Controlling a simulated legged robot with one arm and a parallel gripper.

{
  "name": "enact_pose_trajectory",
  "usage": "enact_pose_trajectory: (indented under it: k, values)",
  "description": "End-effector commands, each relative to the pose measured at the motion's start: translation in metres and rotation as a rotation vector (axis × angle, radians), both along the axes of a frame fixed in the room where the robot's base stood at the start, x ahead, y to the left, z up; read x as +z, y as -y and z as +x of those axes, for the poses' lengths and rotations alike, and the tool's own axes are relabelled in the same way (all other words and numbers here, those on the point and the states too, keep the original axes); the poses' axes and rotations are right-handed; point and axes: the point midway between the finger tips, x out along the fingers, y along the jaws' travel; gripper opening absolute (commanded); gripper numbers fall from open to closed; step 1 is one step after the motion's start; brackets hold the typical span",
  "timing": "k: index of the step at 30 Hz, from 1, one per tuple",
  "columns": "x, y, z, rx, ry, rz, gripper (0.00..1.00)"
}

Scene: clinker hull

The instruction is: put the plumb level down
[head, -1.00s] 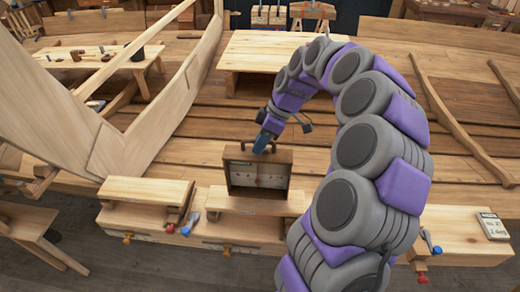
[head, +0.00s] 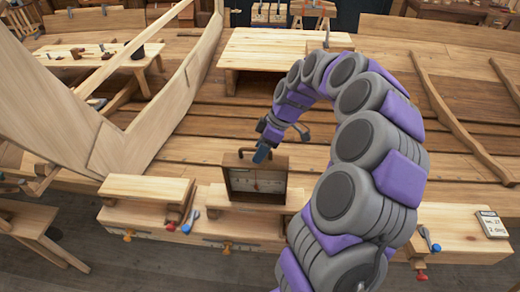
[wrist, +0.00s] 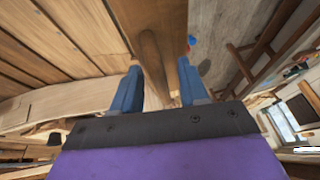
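The plumb level (head: 232,186) is a brown wooden box with an open front, a pale scale inside and a bar handle on top. In the head view it stands upright at the small wooden stand (head: 225,200) on the front bench; I cannot tell whether its base fully touches. My gripper (head: 262,154) is at its handle from above. In the wrist view my two blue fingers (wrist: 162,80) are on either side of the wooden handle (wrist: 152,55). The box's top lies beyond it.
A second small stand (head: 145,188) is to the left, with red and blue tools (head: 186,225) between the stands. A labelled card (head: 492,225) lies at the right end. A larger raised board (head: 265,50) is behind. The hull's planks rise at left.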

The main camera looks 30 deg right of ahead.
Motion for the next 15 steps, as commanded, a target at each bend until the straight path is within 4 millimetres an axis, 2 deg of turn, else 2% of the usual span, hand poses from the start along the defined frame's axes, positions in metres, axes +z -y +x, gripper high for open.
enact_pose_trajectory:
  k: [9, 15]
  values:
    - [0.003, -0.001, 0.000, 0.000, -0.001, -0.001, 0.44]
    - [0.024, 0.011, -0.002, -0.002, 0.004, -0.002, 0.44]
